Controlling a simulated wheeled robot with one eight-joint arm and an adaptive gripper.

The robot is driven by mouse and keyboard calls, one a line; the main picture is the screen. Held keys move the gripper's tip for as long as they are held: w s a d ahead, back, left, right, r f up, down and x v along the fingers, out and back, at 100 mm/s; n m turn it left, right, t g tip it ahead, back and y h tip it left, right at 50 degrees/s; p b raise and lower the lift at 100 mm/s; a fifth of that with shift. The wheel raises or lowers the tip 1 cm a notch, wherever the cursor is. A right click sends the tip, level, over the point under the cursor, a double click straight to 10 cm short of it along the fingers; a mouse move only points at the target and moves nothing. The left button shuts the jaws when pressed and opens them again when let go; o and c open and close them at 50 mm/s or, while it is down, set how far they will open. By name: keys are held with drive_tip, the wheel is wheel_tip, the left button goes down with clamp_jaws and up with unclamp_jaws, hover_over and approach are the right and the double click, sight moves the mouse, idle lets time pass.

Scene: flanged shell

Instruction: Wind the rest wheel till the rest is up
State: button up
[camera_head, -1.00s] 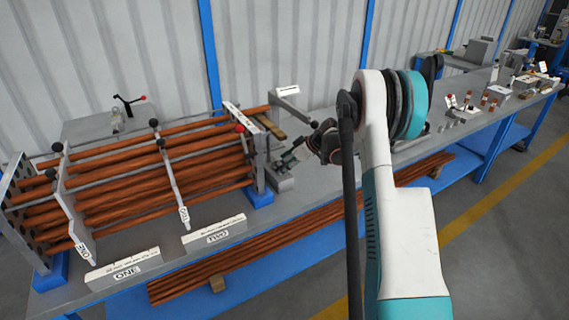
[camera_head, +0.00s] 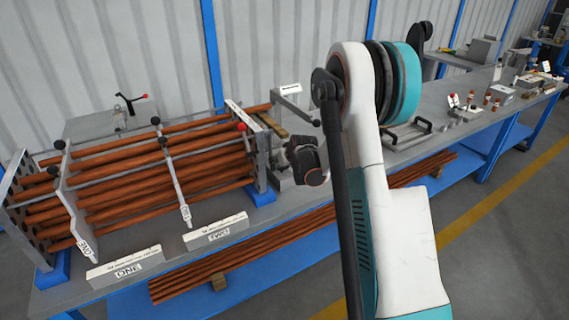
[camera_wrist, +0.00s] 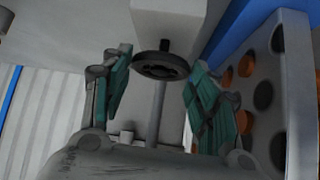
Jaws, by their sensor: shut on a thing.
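The rest wheel (camera_wrist: 160,67) is a small dark handwheel in the wrist view, below a pale grey block (camera_wrist: 170,20). A grey rod shows behind and below it. My gripper (camera_wrist: 158,60) has its two teal-padded fingers on either side of the wheel, shut on its rim. In the head view my gripper (camera_head: 305,162) is a dark shape at the right end of the tube rack; its fingers and the wheel are hidden there. I cannot tell the rest's height from these views.
The flanged shell's copper tube bundle (camera_head: 150,180) runs left between plates. The holed end plate (camera_wrist: 298,100) stands close to the right of my fingers in the wrist view. White label blocks (camera_head: 216,231) lie along the bench front.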

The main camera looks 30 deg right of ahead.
sight(282, 138)
drive_tip(key=shift+w+a+m+g+h, duration=0.1)
drive_tip(key=shift+a+m+g+h, duration=0.1)
drive_tip(key=shift+m+h, duration=0.5)
drive_tip(key=shift+a+m+g+h, duration=0.1)
drive_tip(key=shift+m+g+h, duration=0.1)
drive_tip(key=shift+m+h, duration=0.45)
drive_tip(key=shift+m, duration=0.35)
drive_tip(key=o, duration=1.1)
drive_tip(key=shift+c, duration=0.2)
wheel_tip(282, 138, up, 10)
drive_tip(key=shift+f, duration=0.1)
